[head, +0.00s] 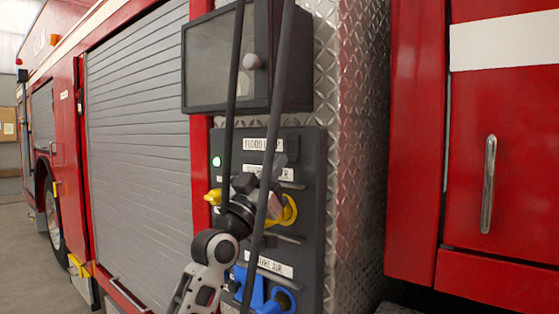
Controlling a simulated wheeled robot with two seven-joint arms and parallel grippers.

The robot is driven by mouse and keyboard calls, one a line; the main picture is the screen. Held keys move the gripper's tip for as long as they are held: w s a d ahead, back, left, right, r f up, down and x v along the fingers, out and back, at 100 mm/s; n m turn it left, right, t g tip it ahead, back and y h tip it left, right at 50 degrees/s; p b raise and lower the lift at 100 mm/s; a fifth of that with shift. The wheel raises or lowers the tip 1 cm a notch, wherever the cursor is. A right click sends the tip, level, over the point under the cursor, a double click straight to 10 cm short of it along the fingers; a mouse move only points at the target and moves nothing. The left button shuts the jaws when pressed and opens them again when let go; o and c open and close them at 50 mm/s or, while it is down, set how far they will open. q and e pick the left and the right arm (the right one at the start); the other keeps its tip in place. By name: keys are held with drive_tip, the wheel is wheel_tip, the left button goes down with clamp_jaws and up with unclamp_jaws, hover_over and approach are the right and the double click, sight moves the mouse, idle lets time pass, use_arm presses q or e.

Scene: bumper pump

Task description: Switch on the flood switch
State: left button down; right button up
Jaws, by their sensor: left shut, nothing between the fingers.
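The flood label (262,145), partly covered by a dark cable, is at the top of the dark control panel (312,215). A small dark part (292,149) sits at the label's right end; I cannot tell whether it is the flood switch or how it is set. A green light (216,161) glows at the panel's upper left. My left gripper (244,183) is shut and empty, in front of the panel below the label. It hides part of the panel; contact cannot be told. My right gripper is not in view.
Two dark cables (278,95) run down across the panel. Yellow (289,211) and blue (284,300) fittings are on the panel. A red door with a handle (488,185) is at right, a grey shutter (140,150) at left.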

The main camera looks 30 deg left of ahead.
use_arm(q)
drive_tip(key=shift+w+f, duration=0.1)
drive_tip(key=shift+w, duration=0.5)
drive_tip(key=shift+w+d+f, duration=0.1)
drive_tip(key=shift+w+f, duration=0.05)
drive_tip(key=shift+w, duration=0.25)
